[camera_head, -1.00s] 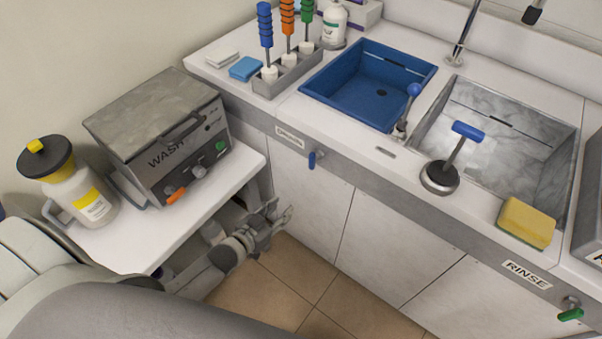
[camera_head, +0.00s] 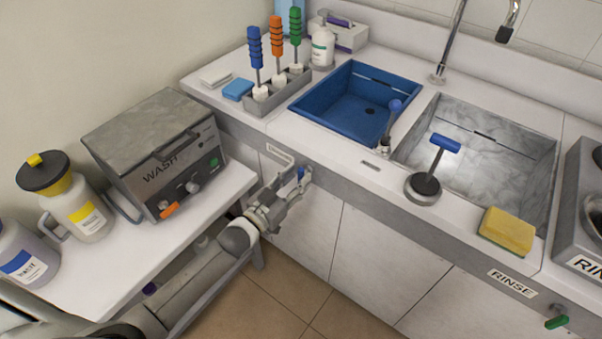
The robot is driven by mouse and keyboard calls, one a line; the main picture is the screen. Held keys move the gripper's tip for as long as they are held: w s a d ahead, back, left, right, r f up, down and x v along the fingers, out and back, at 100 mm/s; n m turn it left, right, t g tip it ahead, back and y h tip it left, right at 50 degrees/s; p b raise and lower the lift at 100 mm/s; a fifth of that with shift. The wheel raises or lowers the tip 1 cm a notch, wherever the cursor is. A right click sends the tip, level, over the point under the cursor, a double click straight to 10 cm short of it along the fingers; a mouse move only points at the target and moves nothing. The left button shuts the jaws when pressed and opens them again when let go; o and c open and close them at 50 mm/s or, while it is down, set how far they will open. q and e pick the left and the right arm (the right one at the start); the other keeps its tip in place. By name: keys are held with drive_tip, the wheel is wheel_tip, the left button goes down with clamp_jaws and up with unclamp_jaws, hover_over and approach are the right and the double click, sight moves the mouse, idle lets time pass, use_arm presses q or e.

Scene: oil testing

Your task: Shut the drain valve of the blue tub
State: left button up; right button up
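The blue tub (camera_head: 343,119) is set into the counter and looks empty, with a dark drain hole in its floor. Its drain valve has a small blue handle (camera_head: 301,173) on the counter's front face below the tub, beside a label plate. My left gripper (camera_head: 295,181) is at this valve with its fingers apart. The handle shows near the right fingertip; the fingers partly hide the valve, and I cannot tell whether they touch it. My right gripper is not in view.
A grey sink (camera_head: 480,145) lies right of the tub, with a green-handled valve (camera_head: 556,322) below. A blue-handled plunger (camera_head: 425,185) and yellow sponge (camera_head: 507,232) stand along the counter edge. The wash machine (camera_head: 160,150) and bottles occupy the side table. The floor (camera_head: 265,305) is clear.

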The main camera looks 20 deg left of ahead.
use_arm(q)
drive_tip(key=shift+x, duration=1.35)
clamp_jaws()
